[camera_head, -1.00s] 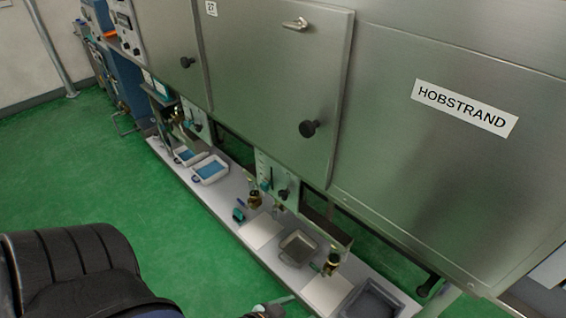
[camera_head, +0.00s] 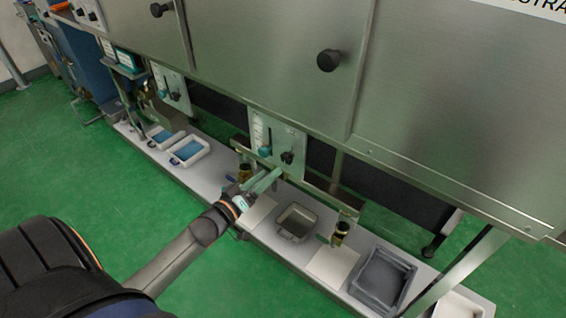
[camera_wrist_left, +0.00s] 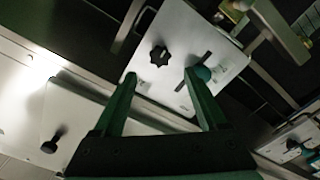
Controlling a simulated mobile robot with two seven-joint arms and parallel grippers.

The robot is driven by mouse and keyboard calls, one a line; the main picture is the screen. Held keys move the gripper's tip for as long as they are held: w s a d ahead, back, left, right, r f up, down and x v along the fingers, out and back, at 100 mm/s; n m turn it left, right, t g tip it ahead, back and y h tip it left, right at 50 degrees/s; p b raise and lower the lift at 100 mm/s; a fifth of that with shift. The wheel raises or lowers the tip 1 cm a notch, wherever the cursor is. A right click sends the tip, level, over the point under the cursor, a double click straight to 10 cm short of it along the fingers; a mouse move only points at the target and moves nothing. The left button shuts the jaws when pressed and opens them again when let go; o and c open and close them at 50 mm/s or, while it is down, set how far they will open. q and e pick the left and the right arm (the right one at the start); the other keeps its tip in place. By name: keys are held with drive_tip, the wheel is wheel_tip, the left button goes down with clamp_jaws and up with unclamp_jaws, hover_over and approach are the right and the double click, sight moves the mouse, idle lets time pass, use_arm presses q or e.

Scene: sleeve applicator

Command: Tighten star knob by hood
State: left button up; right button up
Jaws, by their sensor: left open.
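The dark star knob (camera_head: 287,157) sits on a pale control panel (camera_head: 259,132) under the steel hood (camera_head: 270,75). It also shows in the left wrist view (camera_wrist_left: 158,56), between and beyond my fingertips. A teal round knob (camera_head: 265,151) is on the same panel, left of the star knob in the head view; in the wrist view it (camera_wrist_left: 203,72) lies behind my right-hand fingertip. My left gripper (camera_head: 272,176) is open and empty, below and in front of the panel. Its green fingers (camera_wrist_left: 159,77) point toward the panel, and I see no contact with the star knob. My right gripper is out of view.
A long low shelf (camera_head: 225,192) runs below the hood, with a grey tray (camera_head: 281,231), a dark bin (camera_head: 366,285) and small brass fittings (camera_head: 340,231). Black round knobs (camera_head: 329,60) project from the hood doors. Green floor (camera_head: 130,210) is open at left.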

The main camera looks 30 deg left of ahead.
sight(285, 159)
use_arm(q)
drive_tip(key=w, duration=0.5)
drive_tip(key=w+b, duration=0.1)
drive_tip(key=w, duration=0.1)
drive_tip(key=shift+w+d, duration=0.3)
drive_tip(key=shift+w, duration=0.05)
drive_tip(key=shift+c, duration=0.2)
clamp_jaws()
